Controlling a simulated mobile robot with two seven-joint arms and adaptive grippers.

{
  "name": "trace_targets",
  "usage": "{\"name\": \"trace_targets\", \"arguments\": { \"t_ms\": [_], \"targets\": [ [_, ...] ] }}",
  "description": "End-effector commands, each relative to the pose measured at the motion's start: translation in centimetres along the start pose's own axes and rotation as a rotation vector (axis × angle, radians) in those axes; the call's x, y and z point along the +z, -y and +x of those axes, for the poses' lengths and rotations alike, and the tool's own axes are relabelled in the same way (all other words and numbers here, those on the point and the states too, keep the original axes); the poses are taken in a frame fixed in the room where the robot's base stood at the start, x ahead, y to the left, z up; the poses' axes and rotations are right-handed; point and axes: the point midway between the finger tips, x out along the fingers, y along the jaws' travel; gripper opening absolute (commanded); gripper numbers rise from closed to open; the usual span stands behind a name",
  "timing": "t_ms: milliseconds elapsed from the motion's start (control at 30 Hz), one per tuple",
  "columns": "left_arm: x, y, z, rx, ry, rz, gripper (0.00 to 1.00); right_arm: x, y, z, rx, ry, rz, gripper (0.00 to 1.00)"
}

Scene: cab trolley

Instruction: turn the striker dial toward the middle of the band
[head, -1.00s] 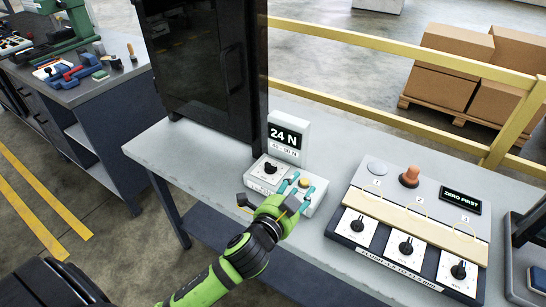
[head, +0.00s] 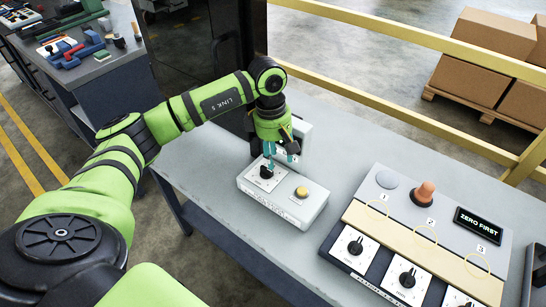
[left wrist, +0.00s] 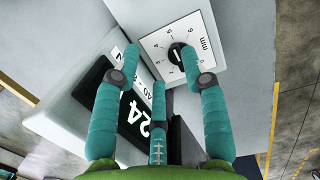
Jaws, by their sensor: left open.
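The striker unit (head: 285,204) is a pale box on the bench with a black dial knob (head: 266,172) on a white scale plate and a yellow button (head: 301,192). In the left wrist view the dial (left wrist: 180,54) sits between numbers marked in mm, just beyond the fingers. The upright display (left wrist: 128,108) reads 24, with "40" partly visible beside it; in the head view my gripper mostly hides it. My left gripper (head: 280,156) points down above the dial. Its teal fingers (left wrist: 160,66) are spread, with nothing between them. My right gripper is not in view.
A panel (head: 440,225) with several dials, an orange knob (head: 424,192) and a "ZERO FIRST" display stands to the right on the bench. A black cabinet (head: 180,50) stands behind the unit. Bare bench (head: 335,150) lies between unit and panel.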

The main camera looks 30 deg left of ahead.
Motion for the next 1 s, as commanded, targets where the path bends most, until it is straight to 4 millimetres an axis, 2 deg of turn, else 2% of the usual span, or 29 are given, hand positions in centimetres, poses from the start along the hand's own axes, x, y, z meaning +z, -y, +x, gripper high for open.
{"name": "trace_targets", "arguments": {
  "t_ms": [33,100,200,600,967,1000],
  "targets": [
    [-1.5,0.2,-0.6,-0.015,-0.050,-0.002,0.44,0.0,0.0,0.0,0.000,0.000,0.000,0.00],
    [-2.7,0.5,-0.9,-0.033,-0.093,-0.003,0.44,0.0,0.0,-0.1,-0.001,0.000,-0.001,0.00],
    [-3.3,0.7,-0.3,-0.044,-0.112,-0.004,0.44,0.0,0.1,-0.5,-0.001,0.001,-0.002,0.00],
    [-3.7,0.8,5.1,-0.041,-0.106,-0.003,0.44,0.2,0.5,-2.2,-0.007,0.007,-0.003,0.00],
    [-3.7,0.8,5.8,-0.038,-0.105,-0.002,0.44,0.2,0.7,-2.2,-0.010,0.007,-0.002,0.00],
    [-3.7,0.8,5.8,-0.038,-0.105,-0.002,0.28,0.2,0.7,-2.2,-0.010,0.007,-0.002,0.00]
  ]
}}
